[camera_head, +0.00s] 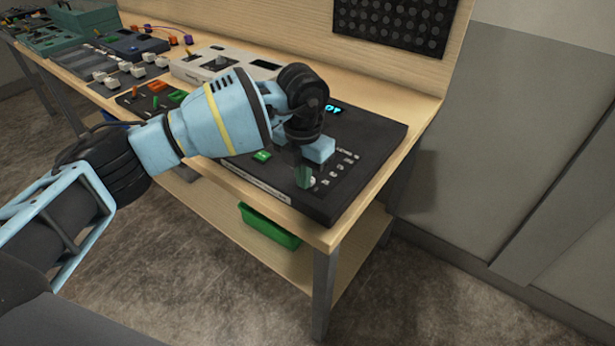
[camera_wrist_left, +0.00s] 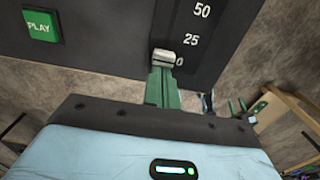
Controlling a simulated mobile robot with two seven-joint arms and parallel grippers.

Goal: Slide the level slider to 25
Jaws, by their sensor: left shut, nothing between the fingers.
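The level slider's light grey knob (camera_wrist_left: 163,60) shows in the left wrist view, level with the printed 0 and below the 25 and 50 marks. My left gripper (camera_wrist_left: 163,78) has its green fingers shut and empty, right at the near side of the knob. They look in contact with it, but a small gap is hard to rule out. In the head view the left gripper (camera_head: 304,183) points down over the front right part of the dark console (camera_head: 372,135). There the arm and fingers hide the knob. The right gripper is not in view.
A green PLAY button (camera_wrist_left: 41,26) sits left of the slider, and it also shows in the head view (camera_head: 262,155). A lit display (camera_head: 333,109) is behind the gripper. Other control panels (camera_head: 130,45) line the bench to the left. A green bin (camera_head: 269,226) is on the shelf below.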

